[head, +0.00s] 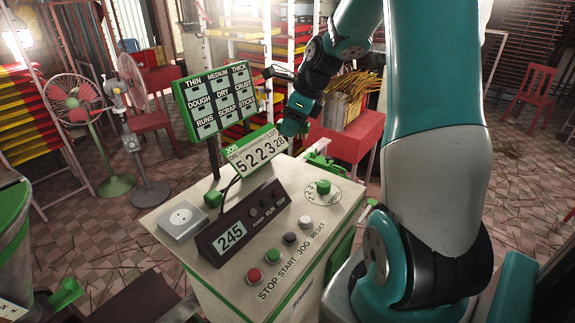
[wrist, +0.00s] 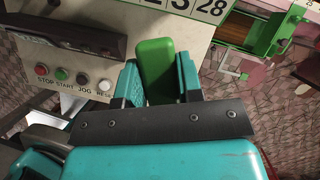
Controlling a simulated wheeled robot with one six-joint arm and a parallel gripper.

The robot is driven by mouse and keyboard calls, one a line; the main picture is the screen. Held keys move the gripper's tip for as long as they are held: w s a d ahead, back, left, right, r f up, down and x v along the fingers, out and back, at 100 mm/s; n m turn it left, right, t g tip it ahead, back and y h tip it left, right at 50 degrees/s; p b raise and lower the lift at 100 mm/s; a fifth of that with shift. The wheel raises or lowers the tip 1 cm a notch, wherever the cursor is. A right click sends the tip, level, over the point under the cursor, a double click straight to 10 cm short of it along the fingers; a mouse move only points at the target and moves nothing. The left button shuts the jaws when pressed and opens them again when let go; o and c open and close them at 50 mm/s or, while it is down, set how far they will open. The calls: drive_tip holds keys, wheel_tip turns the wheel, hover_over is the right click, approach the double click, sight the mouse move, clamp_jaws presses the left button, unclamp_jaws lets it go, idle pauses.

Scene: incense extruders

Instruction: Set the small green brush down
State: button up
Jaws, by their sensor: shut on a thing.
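My gripper (wrist: 158,82) is shut on the small green brush (wrist: 155,62). In the wrist view a smooth green block-shaped part of the brush shows between the two teal fingers; its lower part is hidden behind the dark bracket and I see no bristles. In the head view my gripper (head: 291,122) is beside the right end of the job number sign, above the far right part of the control console (head: 335,214). The brush cannot be made out clearly there.
The console carries a sign board (head: 216,100), a job number sign (head: 256,152), a dark display box (head: 243,226), a square grey plate (head: 183,221), several buttons and a green speed knob (head: 325,187). A red table (head: 345,143) with sticks stands behind.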

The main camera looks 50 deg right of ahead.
sight(287, 176)
wheel_tip(287, 176, down, 13)
drive_tip(key=shift+s+d+r+p, duration=0.1)
drive_tip(key=shift+r+p, duration=0.05)
drive_tip(key=shift+p, duration=0.85)
drive_tip(key=o, duration=0.9)
drive_tip(key=shift+o, duration=0.2)
